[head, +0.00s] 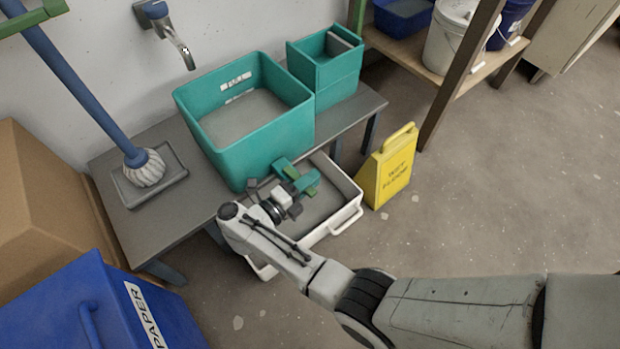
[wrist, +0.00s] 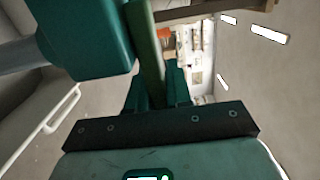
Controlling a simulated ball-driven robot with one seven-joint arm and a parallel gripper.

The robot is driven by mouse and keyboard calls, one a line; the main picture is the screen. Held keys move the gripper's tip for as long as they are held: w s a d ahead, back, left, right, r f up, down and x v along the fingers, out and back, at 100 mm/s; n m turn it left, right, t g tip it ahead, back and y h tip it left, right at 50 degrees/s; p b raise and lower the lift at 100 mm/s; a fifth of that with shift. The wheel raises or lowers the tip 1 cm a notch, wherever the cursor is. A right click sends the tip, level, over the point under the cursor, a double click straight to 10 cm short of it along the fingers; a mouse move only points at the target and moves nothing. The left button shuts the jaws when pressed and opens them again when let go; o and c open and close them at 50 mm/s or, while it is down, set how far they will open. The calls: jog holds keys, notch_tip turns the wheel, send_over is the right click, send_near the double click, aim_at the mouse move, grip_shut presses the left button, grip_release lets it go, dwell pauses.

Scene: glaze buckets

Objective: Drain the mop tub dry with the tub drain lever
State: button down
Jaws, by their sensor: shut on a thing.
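The teal mop tub (head: 215,150) stands on the grey bench, with a flat grey surface inside; I cannot tell whether that is water or the bare floor of the tub. My gripper (head: 297,181) is low at the tub's front, above a white tray. In the wrist view, my gripper (wrist: 158,90) is shut on a green bar, the tub drain lever (wrist: 147,45). A teal block at the lever's far end (wrist: 85,35) fills the upper left there. The outlet and any flow are hidden in the head view.
The white tray (head: 347,222) sits on the floor below the tub. A yellow wet-floor sign (head: 388,172) stands just right of it. A mop (head: 143,168) rests on a small tray at the bench's left. A blue paper bin (head: 90,310) is front left. The floor at right is clear.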

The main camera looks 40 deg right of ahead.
jog(key=c, duration=1.1)
grip_release()
jog(key=a, duration=1)
jog(key=shift+s+a, duration=0.1)
jog(key=shift+a, duration=0.3)
